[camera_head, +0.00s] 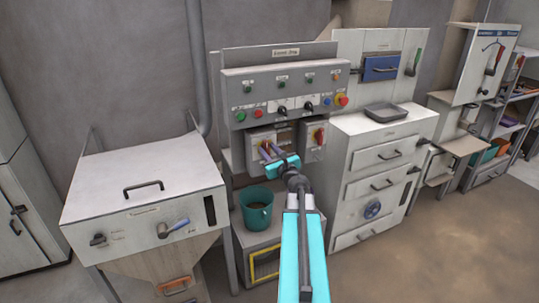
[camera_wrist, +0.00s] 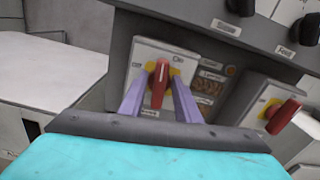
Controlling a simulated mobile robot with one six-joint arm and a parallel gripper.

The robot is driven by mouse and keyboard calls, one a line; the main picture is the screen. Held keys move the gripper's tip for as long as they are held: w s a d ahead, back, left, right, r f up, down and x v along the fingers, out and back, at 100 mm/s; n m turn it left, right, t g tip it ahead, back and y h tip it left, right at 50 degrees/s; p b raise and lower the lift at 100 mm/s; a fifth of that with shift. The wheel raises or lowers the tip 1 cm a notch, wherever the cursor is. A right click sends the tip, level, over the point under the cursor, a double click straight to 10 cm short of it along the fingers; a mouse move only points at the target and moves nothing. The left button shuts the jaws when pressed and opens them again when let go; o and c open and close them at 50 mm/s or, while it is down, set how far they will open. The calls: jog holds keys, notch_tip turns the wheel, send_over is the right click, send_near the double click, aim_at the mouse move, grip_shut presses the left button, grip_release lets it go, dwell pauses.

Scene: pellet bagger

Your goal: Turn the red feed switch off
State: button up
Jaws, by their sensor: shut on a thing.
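A red rotary switch (camera_wrist: 159,84) on a yellow plate sits on a pale box under the control panel. Its handle stands about upright in the wrist view, toward the "On" mark; an "Off" mark is at its left. My gripper (camera_wrist: 160,76) has its two purple fingers on either side of this handle, shut on it. A second red switch (camera_wrist: 284,116) on a yellow plate is to the right, also in the head view (camera_head: 320,136). Which switch is feed is not readable.
The control panel (camera_head: 283,94) with buttons and black knobs overhangs the switches. A teal bucket (camera_head: 257,216) stands below my gripper. A white hopper cabinet (camera_head: 145,190) is at the left, and a drawer cabinet (camera_head: 355,185) with a grey tray (camera_head: 384,112) at the right.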

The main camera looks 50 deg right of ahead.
jog(key=n+b, duration=0.2)
jog(key=b, duration=0.1)
jog(key=n+b, duration=0.2)
jog(key=b, duration=0.1)
jog(key=n+b, duration=0.2)
jog(key=b, duration=0.1)
jog(key=shift+w+a+f, duration=0.1)
jog(key=shift+a+f, duration=0.15)
jog(key=shift+f, duration=0.1)
jog(key=n+b, duration=0.5)
jog(key=b, duration=0.1)
jog(key=n+b, duration=0.5)
jog(key=b, duration=0.2)
jog(key=shift+a+f, duration=0.15)
jog(key=shift+n, duration=0.3)
jog(key=o, duration=0.7)
